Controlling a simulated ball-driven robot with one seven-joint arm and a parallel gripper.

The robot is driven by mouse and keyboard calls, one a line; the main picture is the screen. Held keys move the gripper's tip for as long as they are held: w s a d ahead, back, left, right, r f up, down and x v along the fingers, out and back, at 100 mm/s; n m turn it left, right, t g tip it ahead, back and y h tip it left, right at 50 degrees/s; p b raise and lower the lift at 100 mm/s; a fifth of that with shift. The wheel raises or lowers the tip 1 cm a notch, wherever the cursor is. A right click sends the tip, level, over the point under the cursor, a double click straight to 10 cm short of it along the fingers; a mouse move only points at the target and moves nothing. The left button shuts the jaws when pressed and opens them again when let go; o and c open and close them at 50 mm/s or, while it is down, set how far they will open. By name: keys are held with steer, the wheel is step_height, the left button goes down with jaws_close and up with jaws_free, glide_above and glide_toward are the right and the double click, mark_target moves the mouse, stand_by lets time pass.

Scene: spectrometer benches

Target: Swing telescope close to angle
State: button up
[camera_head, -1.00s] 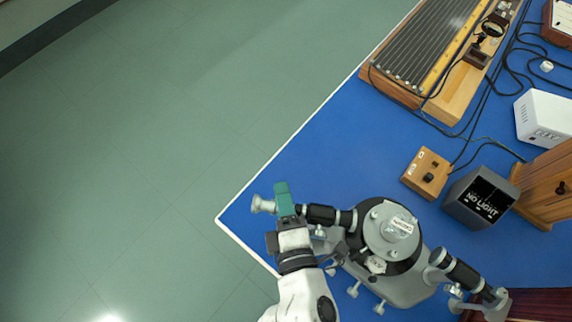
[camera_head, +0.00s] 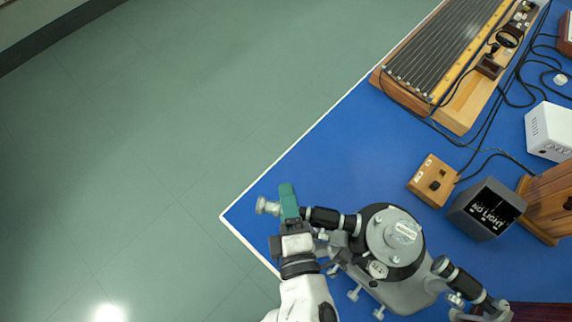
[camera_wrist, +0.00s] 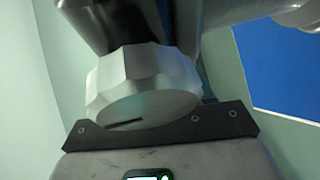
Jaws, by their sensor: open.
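The spectrometer stands on the blue bench top (camera_head: 335,160) near its left corner. Its round grey table (camera_head: 393,236) sits in the middle. The telescope (camera_head: 325,217) is a black tube with a silver eyepiece (camera_head: 267,206), pointing left. The collimator (camera_head: 462,283) points to the lower right. My gripper (camera_head: 289,205), with a teal finger, is open across the telescope tube, just behind the eyepiece. In the wrist view a faceted metal knob (camera_wrist: 140,85) fills the space before the gripper's dark palm. Whether the fingers touch the tube cannot be told.
A small wooden switch box (camera_head: 433,181), a black "NO LIGHT" box (camera_head: 485,208) and a white box (camera_head: 549,131) stand to the right, with loose cables. A ribbed wooden apparatus (camera_head: 455,60) lies at the top. Green floor (camera_head: 120,170) is clear at left.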

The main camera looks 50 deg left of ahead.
steer(key=b+v, duration=0.2)
steer(key=v, duration=0.8)
steer(key=shift+s+d, duration=0.1)
steer(key=shift+d, duration=0.05)
